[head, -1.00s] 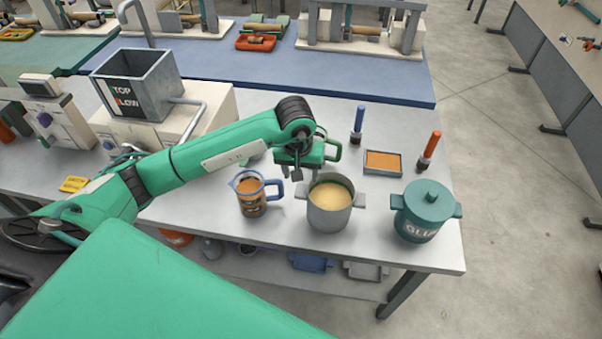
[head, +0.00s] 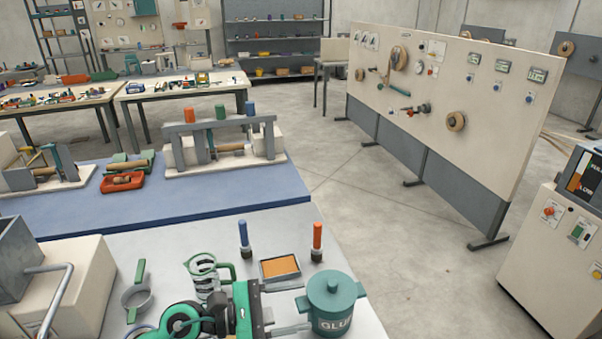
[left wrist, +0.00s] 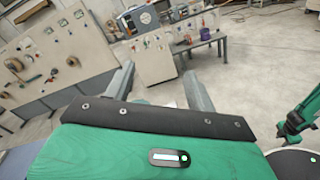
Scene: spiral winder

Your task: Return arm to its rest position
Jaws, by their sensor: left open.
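My left gripper (head: 285,328) is at the bottom of the head view, above the front of the bench, beside the lidded green glue pot (head: 332,303). My green left arm (head: 190,318) shows behind it. In the left wrist view the two grey fingers of my left gripper (left wrist: 160,88) stand well apart with nothing between them. They point out towards the room and its panels. The pot of pale liquid is hidden in the head view. My right gripper does not show.
On the bench (head: 360,285) stand a glass jug (head: 204,278), an orange-filled tray (head: 280,268), blue (head: 244,238) and orange (head: 317,240) handled tools and a grey hopper (head: 22,262). A tall panel (head: 440,110) and a control cabinet (head: 560,255) stand right, beyond open floor.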

